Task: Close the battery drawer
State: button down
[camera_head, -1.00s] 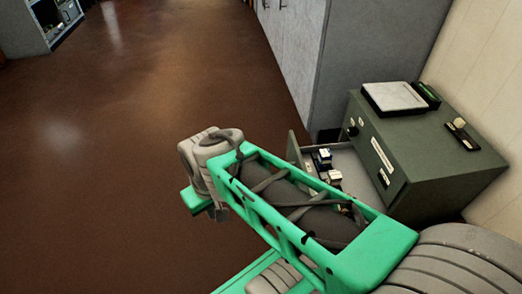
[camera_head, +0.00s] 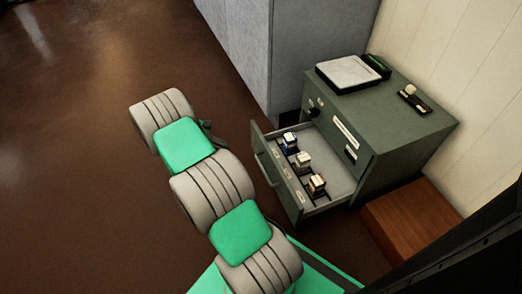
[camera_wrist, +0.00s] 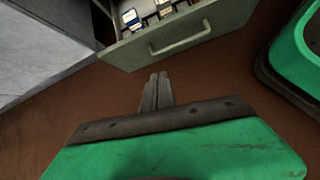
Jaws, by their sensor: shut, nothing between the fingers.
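The battery drawer (camera_head: 286,183) stands pulled out from the front of a green-grey cabinet (camera_head: 400,152) in the head view. Several small batteries (camera_head: 303,160) sit in a row inside it. In the wrist view the drawer front (camera_wrist: 228,22) and its bar handle (camera_wrist: 180,40) show at the top. My gripper (camera_wrist: 157,78) is shut and empty, its fingertips just below the handle in the picture and seemingly apart from it. In the head view my arm is left of the drawer and the fingers are hidden.
A white-topped device (camera_head: 348,72), a dark green box (camera_head: 376,65) and a small black item (camera_head: 414,102) lie on the cabinet. A tall grey cabinet (camera_head: 245,45) stands behind. A wooden block (camera_head: 408,222) is at right. Brown floor (camera_head: 70,130) at left is open.

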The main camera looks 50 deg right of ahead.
jog(key=s+d+f+n+g, duration=0.1)
jog(key=s+d+f+n, duration=0.15)
jog(key=d+f, duration=0.2)
jog(key=b, duration=0.6)
send_near(268, 153)
jog(key=shift+m+h, duration=0.35)
jog(key=shift+h, duration=0.05)
jog(key=d+f, duration=0.1)
jog(key=s+d+f, duration=0.1)
jog(key=f, duration=0.1)
jog(key=d+f, duration=0.1)
jog(key=f, duration=0.1)
jog(key=shift+s+f, duration=0.2)
jog(key=shift+f, duration=0.05)
jog(key=shift+s+d+r, duration=0.1)
jog(key=shift+d+r, duration=0.05)
jog(key=shift+s+d, duration=0.1)
